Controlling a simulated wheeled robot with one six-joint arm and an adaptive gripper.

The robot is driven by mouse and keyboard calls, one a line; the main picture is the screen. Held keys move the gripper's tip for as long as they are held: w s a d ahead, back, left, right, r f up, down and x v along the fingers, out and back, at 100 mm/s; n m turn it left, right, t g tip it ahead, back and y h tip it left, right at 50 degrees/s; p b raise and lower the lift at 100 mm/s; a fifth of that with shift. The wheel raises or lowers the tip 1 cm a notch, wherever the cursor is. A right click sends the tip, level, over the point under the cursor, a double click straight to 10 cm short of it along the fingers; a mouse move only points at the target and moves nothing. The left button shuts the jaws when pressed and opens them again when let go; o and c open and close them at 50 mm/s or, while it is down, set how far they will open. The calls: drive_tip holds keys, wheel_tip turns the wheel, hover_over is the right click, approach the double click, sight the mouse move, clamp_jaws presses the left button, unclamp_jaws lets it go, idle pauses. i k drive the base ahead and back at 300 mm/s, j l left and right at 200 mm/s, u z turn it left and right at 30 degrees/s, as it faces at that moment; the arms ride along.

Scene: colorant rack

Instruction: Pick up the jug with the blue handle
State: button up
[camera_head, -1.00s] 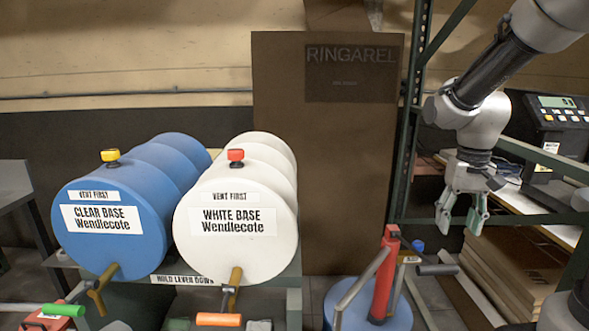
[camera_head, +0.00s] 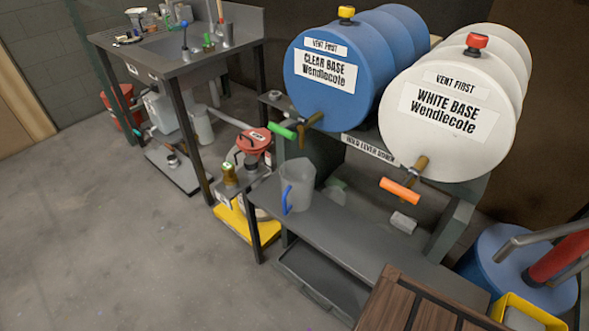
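The jug with the blue handle (camera_head: 299,183) is a translucent grey jug. It stands upright at the left end of the grey shelf (camera_head: 345,232) below the drums. Its blue handle (camera_head: 286,199) faces the front left. My gripper is outside the current view.
A blue drum (camera_head: 345,60) and a white drum (camera_head: 450,110) lie above the shelf, with green (camera_head: 283,131) and orange (camera_head: 399,190) levers jutting out. A wooden slatted top (camera_head: 420,305) is at the front. The left floor is clear.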

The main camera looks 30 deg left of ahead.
sight(297, 175)
drive_tip(key=j+u, duration=0.15)
drive_tip(key=u, duration=0.25)
drive_tip(key=j+u, duration=0.2)
drive_tip(key=u, duration=0.25)
drive_tip(key=j+u, duration=0.15)
drive_tip(key=u, duration=0.25)
